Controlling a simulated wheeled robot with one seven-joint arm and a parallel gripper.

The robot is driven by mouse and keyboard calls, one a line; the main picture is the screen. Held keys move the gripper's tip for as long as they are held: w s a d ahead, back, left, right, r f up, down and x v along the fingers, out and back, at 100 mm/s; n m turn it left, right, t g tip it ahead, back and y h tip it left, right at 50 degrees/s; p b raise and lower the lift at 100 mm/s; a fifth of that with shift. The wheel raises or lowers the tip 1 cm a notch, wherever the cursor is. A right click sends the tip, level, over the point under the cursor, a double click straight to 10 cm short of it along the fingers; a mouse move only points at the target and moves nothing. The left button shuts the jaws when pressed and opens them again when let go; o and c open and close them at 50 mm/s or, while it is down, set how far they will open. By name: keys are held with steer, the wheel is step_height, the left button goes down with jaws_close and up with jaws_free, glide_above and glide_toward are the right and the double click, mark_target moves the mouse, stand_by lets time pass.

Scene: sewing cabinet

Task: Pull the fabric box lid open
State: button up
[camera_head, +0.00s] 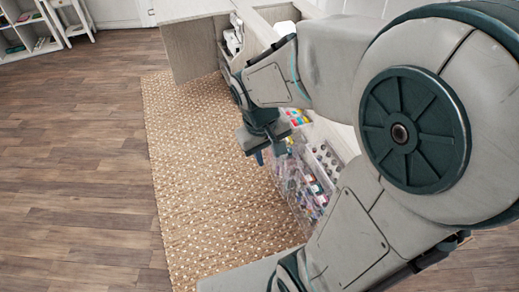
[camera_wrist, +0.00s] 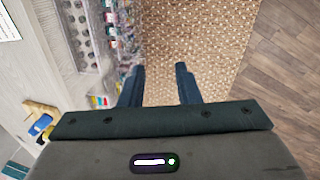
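My gripper (camera_head: 268,152) is in the middle of the head view, beside the open side of the cabinet and above the rug. In the wrist view its two dark fingers (camera_wrist: 159,73) stand apart with only rug showing between them, so it is open and empty. I cannot pick out a fabric box or its lid for certain. Clear-walled storage (camera_head: 305,188) with colourful small items lies just right of and below the gripper, and it also shows at upper left in the wrist view (camera_wrist: 130,38). My arm hides much of the cabinet.
A cabinet door (camera_head: 195,50) stands open at the top. A patterned rug (camera_head: 195,160) covers the floor beside the cabinet, with bare wood floor (camera_head: 80,150) to the left. A white shelf (camera_head: 22,32) stands far at upper left.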

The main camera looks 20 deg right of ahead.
steer(key=w+d+f+n+t+h+b, duration=0.3)
steer(key=w+f+n+b, duration=0.5)
steer(key=f, duration=1.3)
steer(key=w+f+n+t+h+b, duration=0.55)
steer(key=f+b, duration=0.45)
steer(key=f, duration=1.2)
steer(key=w+d+f+n+t+h+b, duration=0.2)
steer(key=w+f+n+h+b, duration=0.55)
steer(key=f, duration=1.35)
steer(key=w+d+n+y+b, duration=0.2)
steer(key=w+d+b, duration=0.4)
steer(key=d, duration=0.4)
steer(key=shift+w+d+f+y, duration=0.15)
steer(key=shift+w+d+y, duration=0.2)
steer(key=shift+y, duration=0.25)
steer(key=shift+c, duration=0.3)
steer(key=shift+g, duration=0.25)
jaws_close()
